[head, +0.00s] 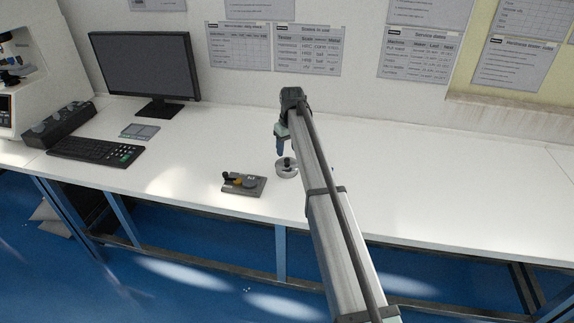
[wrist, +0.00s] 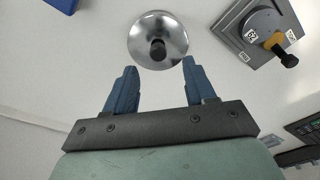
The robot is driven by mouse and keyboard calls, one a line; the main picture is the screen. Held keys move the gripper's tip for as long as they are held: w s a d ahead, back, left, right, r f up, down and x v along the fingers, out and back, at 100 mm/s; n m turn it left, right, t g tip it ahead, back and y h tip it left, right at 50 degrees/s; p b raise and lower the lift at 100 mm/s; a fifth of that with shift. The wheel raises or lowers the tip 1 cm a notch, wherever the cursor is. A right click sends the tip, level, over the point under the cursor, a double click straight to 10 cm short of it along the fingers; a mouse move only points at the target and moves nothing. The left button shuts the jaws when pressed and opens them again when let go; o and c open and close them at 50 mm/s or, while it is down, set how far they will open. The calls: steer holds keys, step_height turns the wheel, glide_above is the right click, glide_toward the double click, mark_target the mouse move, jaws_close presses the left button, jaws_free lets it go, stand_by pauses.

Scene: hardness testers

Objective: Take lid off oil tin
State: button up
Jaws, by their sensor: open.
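The oil tin (head: 286,170) is a small round metal tin standing on the white bench, partly behind my arm in the head view. Its shiny round lid (wrist: 146,33) with a dark knob (wrist: 158,49) shows in the wrist view. My gripper (wrist: 158,72) is open and empty, with its blue fingers apart. The lid lies just beyond the fingertips in the wrist view, and the knob sits roughly in line with the gap between them. In the head view my gripper (head: 280,146) hangs above the tin, apart from it.
A grey plate device with a dark lever and yellow part (head: 243,183) lies left of the tin; it also shows in the wrist view (wrist: 262,24). A keyboard (head: 95,150), monitor (head: 146,68) and dark box (head: 58,124) stand further left. The bench (head: 460,205) right of my arm is clear.

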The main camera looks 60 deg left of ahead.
mark_target(287, 159)
steer(key=shift+w+a+f, duration=0.1)
steer(key=shift+a+f, duration=0.05)
steer(key=shift+f, duration=1.1)
steer(key=shift+w+a+f, duration=0.1)
steer(key=shift+f, duration=1.15)
jaws_close()
